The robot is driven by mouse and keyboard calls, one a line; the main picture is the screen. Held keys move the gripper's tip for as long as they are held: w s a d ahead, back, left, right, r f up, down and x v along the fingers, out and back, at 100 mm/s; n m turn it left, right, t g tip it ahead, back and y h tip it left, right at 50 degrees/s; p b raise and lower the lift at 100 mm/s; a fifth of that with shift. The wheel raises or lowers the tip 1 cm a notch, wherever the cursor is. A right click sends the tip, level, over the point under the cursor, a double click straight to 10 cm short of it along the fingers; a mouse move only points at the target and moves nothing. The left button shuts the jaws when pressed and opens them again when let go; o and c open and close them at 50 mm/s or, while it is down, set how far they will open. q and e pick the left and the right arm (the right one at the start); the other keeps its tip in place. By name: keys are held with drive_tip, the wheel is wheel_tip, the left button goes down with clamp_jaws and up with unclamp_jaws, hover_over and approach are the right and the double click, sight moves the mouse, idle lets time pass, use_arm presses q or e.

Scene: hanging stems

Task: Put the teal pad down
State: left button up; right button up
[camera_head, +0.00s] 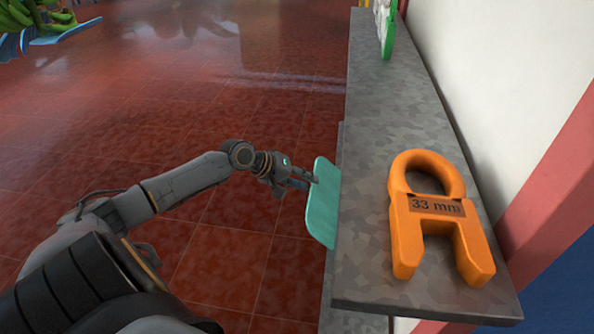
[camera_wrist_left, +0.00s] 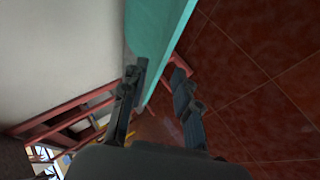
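The teal pad (camera_head: 322,205) is a thin, rounded plate, tilted on edge at the left side of the grey counter. My left gripper (camera_head: 305,181) is at the pad's left side, with its fingers apart. In the left wrist view the pad (camera_wrist_left: 157,38) reaches down between the fingers of my left gripper (camera_wrist_left: 159,75). The left finger overlaps the pad's lower end; a gap shows between the pad and the right finger. I cannot tell whether the left finger touches the pad. What supports the pad is hidden. My right gripper is not in view.
The grey counter (camera_head: 367,130) runs along a white wall (camera_head: 480,60). An orange gauge block (camera_head: 432,230) marked 33 mm lies on its near part. A green-and-white item (camera_head: 386,32) stands at its far end. Open red tiled floor (camera_head: 200,110) lies to the left.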

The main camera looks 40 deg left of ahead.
use_arm(q)
drive_tip(key=p+v, duration=0.1)
drive_tip(key=v, duration=0.2)
drive_tip(key=shift+s+r, duration=0.1)
drive_tip(key=shift+s, duration=0.05)
idle(0.6)
